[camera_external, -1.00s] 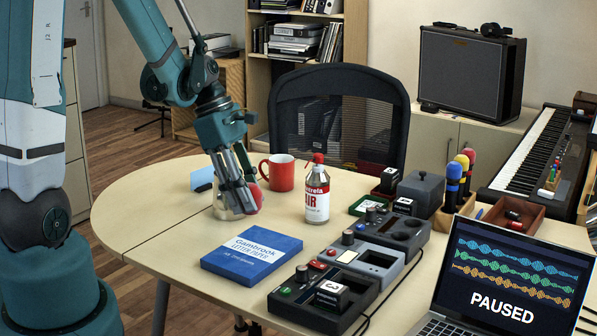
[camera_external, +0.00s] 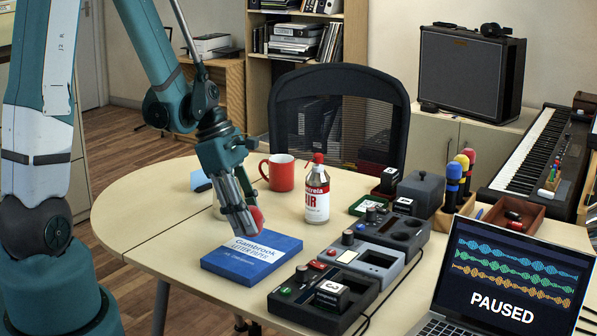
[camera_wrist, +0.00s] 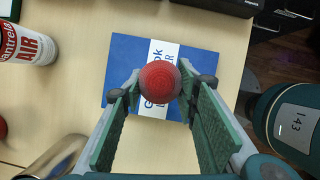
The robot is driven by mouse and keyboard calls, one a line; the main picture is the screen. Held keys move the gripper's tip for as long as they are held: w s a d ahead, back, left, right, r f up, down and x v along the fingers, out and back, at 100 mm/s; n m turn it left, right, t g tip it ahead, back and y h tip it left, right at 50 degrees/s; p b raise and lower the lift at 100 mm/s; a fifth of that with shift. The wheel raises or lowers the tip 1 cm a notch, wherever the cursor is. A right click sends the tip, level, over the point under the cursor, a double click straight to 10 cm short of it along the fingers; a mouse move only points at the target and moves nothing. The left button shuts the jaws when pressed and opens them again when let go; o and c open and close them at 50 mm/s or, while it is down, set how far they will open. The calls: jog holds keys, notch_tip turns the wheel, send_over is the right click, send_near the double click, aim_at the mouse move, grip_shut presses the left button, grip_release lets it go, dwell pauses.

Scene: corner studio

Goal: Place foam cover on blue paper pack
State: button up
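The foam cover (camera_external: 256,218) is a small red ball, held at the fingertips of my gripper (camera_external: 245,222). In the wrist view, the foam cover (camera_wrist: 160,83) sits between both fingers of my gripper (camera_wrist: 161,76). The blue paper pack (camera_external: 252,260) lies flat on the table, with a white label band across it. My gripper is above the pack's back edge. In the wrist view, the foam cover hides part of the label on the blue paper pack (camera_wrist: 122,62). The exact gap between cover and pack cannot be told.
A red mug (camera_external: 281,174) and a white-and-red air can (camera_external: 317,195) stand behind the pack. Grey and black devices (camera_external: 368,262) lie to its right. A metal cup (camera_wrist: 52,160) stands near my gripper. The table left of the pack is clear.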

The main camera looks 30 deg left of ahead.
jog(key=shift+f+b, duration=0.6)
jog(key=shift+f, duration=1.45)
jog(key=shift+f, duration=0.15)
jog(key=o, duration=0.6)
jog(key=shift+o, duration=0.2)
jog(key=p+v, duration=0.3)
jog(key=v, duration=0.9)
